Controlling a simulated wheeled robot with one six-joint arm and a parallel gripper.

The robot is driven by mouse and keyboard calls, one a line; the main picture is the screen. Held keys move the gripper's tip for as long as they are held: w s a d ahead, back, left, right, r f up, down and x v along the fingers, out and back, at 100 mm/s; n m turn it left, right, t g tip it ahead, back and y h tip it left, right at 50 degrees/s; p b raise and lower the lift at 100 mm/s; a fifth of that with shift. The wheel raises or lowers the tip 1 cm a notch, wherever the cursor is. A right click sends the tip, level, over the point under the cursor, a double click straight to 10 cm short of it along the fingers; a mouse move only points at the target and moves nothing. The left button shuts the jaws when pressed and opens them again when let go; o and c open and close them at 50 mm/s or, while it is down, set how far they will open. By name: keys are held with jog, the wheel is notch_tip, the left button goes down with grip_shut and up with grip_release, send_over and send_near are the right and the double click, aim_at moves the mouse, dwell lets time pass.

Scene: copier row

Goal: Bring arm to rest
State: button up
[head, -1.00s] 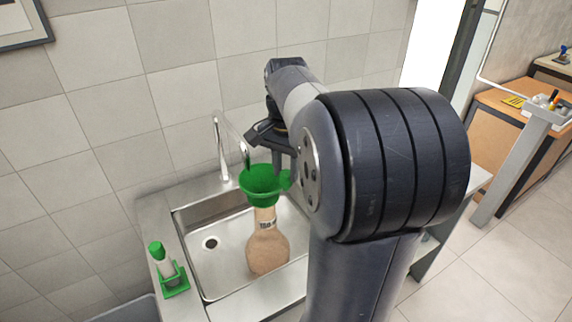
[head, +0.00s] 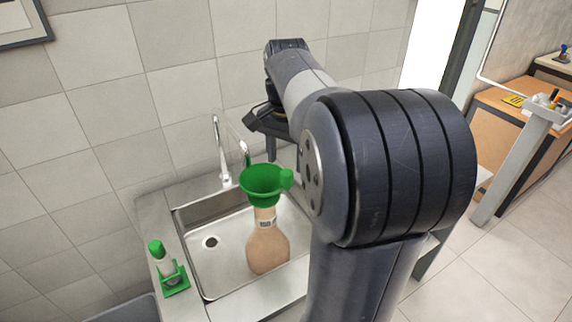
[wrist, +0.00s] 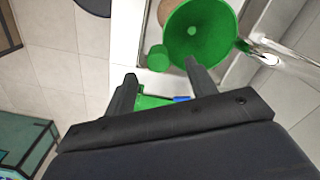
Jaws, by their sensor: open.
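My gripper (head: 259,148) is open and empty, raised above and behind a green funnel (head: 264,184). The funnel sits upright at the top of a tan bottle (head: 268,250), which stands in the steel sink (head: 222,268). The funnel's round side tab points right in the head view. My arm hides the right end of the sink and part of the counter.
A faucet (head: 221,155) rises behind the sink, close to my gripper. A small green-capped bottle (head: 163,262) stands in a green holder on the counter's left. The tiled wall (head: 180,80) is close behind. A wooden cabinet (head: 505,130) and open floor are at right.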

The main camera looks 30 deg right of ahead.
notch_tip(320, 180, up, 8)
dwell(0.5)
notch_tip(320, 180, down, 10)
jog(key=shift+f, duration=0.15)
jog(key=shift+r+p, duration=0.95)
jog(key=shift+r, duration=0.2)
jog(key=shift+f, duration=0.1)
